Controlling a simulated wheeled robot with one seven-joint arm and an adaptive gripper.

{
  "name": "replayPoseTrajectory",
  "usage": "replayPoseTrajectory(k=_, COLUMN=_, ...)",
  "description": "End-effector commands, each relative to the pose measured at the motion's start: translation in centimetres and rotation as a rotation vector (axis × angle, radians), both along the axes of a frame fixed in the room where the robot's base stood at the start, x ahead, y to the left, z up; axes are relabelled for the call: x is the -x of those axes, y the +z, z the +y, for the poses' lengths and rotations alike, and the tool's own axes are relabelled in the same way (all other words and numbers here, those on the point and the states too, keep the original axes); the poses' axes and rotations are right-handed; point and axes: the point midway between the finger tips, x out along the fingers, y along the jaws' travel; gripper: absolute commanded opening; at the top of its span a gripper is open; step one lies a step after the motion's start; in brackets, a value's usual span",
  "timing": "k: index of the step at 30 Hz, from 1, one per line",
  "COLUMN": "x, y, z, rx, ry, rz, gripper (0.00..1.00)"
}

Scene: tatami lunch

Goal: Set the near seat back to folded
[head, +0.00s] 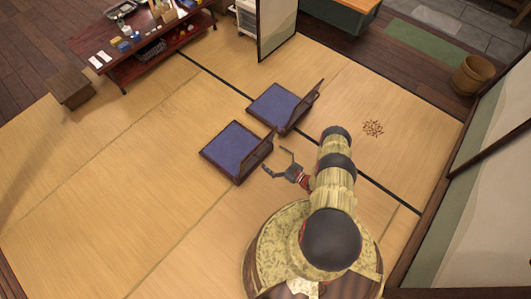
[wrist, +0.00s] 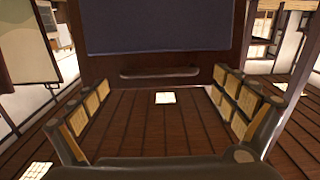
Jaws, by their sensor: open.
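The near seat (head: 232,149) is a low floor chair with a blue cushion and dark wood frame. Its back (head: 259,154) stands raised and tilted along the seat's right edge. In the wrist view, a dark framed panel with a blue-grey pad and a slot (wrist: 160,72), which looks like this back, fills the upper middle. My gripper (head: 273,162) is open and empty, just right of the back, with its fingers pointing towards it. Its two fingers also show spread in the wrist view (wrist: 160,92). I cannot tell whether they touch the back.
A second blue seat (head: 277,106), its back also raised, stands just behind the near one. A low dark table (head: 150,50) with items and a wooden box stool (head: 70,88) are at upper left. Brown scraps (head: 373,128) lie on the right. The tatami left of the seats is clear.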

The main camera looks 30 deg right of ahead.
Motion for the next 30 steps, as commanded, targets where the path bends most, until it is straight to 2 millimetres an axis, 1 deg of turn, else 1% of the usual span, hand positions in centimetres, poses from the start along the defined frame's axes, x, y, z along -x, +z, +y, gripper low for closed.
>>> replayPoseTrajectory(k=1, x=-0.8, y=-0.2, z=0.4, rx=0.002, ry=0.004, rz=-0.001, gripper=0.98)
replayPoseTrajectory(k=3, x=-1.8, y=-0.2, z=0.7, rx=0.002, ry=0.003, rz=-0.001, gripper=0.98)
replayPoseTrajectory(k=9, x=-3.7, y=-0.1, z=1.4, rx=0.001, ry=0.001, rz=0.001, gripper=0.98)
replayPoseTrajectory(k=13, x=-4.2, y=-0.1, z=1.6, rx=0.000, ry=0.000, rz=0.001, gripper=0.98)
replayPoseTrajectory(k=20, x=-4.2, y=0.0, z=1.5, rx=0.001, ry=-0.001, rz=0.002, gripper=0.98)
replayPoseTrajectory(k=30, x=-4.2, y=-0.1, z=1.5, rx=0.001, ry=-0.001, rz=0.002, gripper=0.80)
